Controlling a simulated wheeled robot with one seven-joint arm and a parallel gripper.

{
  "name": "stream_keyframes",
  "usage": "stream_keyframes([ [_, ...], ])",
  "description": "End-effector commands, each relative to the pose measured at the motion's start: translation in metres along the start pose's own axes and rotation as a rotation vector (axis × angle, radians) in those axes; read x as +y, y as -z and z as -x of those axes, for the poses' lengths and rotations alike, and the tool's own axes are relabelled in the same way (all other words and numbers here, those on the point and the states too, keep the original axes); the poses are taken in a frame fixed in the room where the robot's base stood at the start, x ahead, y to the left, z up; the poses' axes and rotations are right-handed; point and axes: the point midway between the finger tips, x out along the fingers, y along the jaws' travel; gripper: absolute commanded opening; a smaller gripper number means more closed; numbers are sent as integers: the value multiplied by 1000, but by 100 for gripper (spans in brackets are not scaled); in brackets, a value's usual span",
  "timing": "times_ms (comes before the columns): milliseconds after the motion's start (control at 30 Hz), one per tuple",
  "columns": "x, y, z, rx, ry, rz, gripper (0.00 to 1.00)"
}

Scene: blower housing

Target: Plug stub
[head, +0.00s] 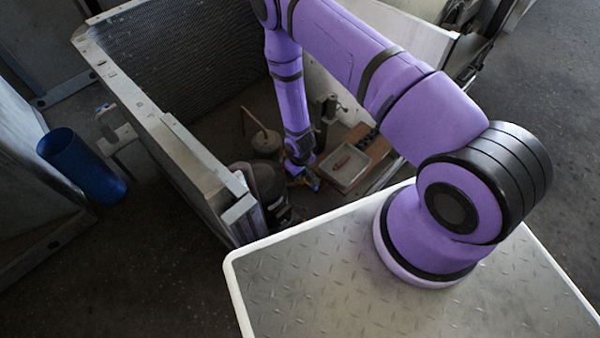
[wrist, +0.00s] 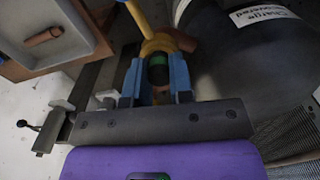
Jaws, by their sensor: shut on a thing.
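My gripper (wrist: 156,78) has two blue fingers shut on a small dark piece with a green band (wrist: 158,70) in the wrist view. Just beyond the fingertips is a yellow bent pipe-like part (wrist: 146,20) with a rounded collar. A copper-coloured stub (wrist: 183,40) shows beside that collar, close to the large dark cylinder. I cannot tell whether the held piece touches the collar or the stub. In the head view my gripper (head: 303,180) is small, low inside the housing, and what it holds cannot be made out there.
A large dark cylinder (wrist: 235,55) with a white label stands right of the fingers. A grey tray (head: 344,167) holds a brownish rod (wrist: 43,37). The metal housing wall (head: 165,125) encloses the area. A blue bin (head: 80,165) stands outside, left.

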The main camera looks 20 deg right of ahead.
Motion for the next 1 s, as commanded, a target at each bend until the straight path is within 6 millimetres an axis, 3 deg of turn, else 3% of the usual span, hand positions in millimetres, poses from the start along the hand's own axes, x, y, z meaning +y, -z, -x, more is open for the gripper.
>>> stream_keyframes([
  [367,0,0,0,0,0,0,0],
  [400,0,0,0,0,0,0,26],
  [500,0,0,0,0,0,0,49],
  [700,0,0,0,0,0,0,51],
  [833,0,0,0,0,0,0,76],
  [1000,0,0,0,0,0,0,76],
])
